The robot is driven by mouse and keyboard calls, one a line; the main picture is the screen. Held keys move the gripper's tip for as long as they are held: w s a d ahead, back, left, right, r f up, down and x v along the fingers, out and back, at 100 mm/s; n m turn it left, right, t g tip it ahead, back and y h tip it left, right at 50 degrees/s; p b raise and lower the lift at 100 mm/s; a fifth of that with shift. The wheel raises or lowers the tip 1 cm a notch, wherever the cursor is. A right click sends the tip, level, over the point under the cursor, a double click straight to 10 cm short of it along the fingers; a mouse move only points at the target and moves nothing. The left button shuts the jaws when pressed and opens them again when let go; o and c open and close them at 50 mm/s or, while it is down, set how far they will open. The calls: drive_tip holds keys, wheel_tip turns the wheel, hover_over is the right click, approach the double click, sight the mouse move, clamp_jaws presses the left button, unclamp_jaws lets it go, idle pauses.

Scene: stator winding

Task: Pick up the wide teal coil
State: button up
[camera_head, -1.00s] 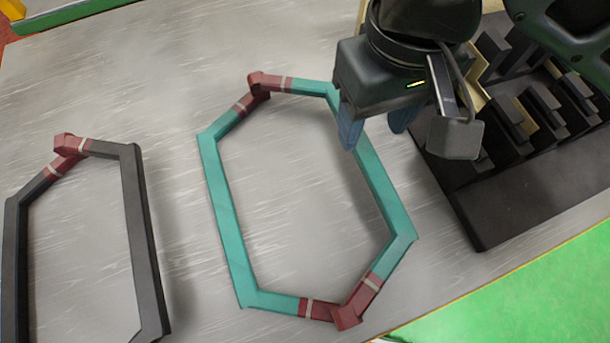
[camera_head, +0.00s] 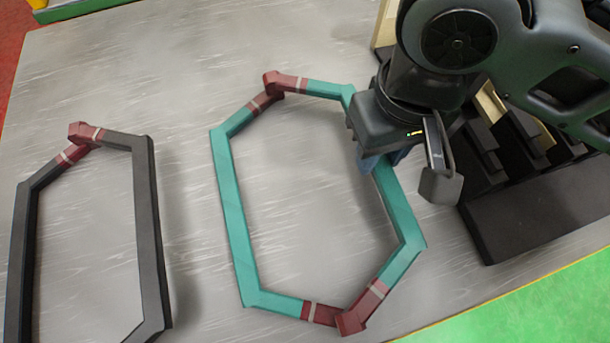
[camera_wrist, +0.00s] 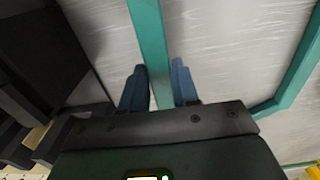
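The wide teal coil (camera_head: 236,225) lies flat on the grey table, a six-sided ring with dark red, white-banded sections at its far and near ends. My gripper (camera_head: 379,163) is over the coil's right long side. In the wrist view, the teal bar (camera_wrist: 152,45) runs between the two blue fingers of my gripper (camera_wrist: 159,84), with a gap on each side. The fingers are open and straddle the bar. Whether the tips touch the table cannot be told. My arm hides the coil's upper right part in the head view.
A dark coil (camera_head: 147,225) of similar shape lies to the left, apart from the teal one. A black slotted fixture (camera_head: 535,215) stands close to the right of my gripper. The table (camera_head: 200,50) is clear at the upper left.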

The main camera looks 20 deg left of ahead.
clamp_jaws()
drive_tip(key=shift+r, duration=0.1)
idle(0.5)
